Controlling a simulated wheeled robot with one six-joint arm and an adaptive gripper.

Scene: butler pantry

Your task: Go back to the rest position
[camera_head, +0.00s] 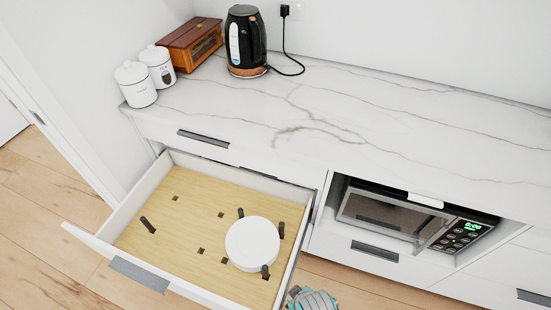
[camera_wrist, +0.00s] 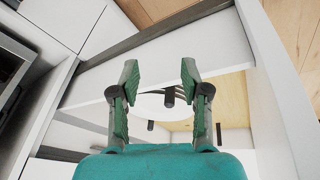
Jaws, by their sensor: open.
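My gripper (camera_wrist: 160,72) shows in the wrist view with its two green-padded fingers apart and nothing between them. In the head view only a teal and grey part of my arm's end shows at the bottom edge, just right of the open drawer (camera_head: 82,236). The drawer has a wooden pegboard floor. A white round dish (camera_head: 252,243) lies in it among several dark pegs. In the wrist view, part of the white dish (camera_wrist: 160,108) and some pegs show beyond the fingers, partly hidden by the drawer's white wall.
A microwave (camera_head: 385,215) sits in an open niche right of the drawer. The marble counter (camera_head: 400,110) above holds a black kettle (camera_head: 245,40), a wooden box (camera_head: 192,45) and two white canisters (camera_head: 136,85). Its right part is clear. Wooden floor (camera_head: 50,200) is free at left.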

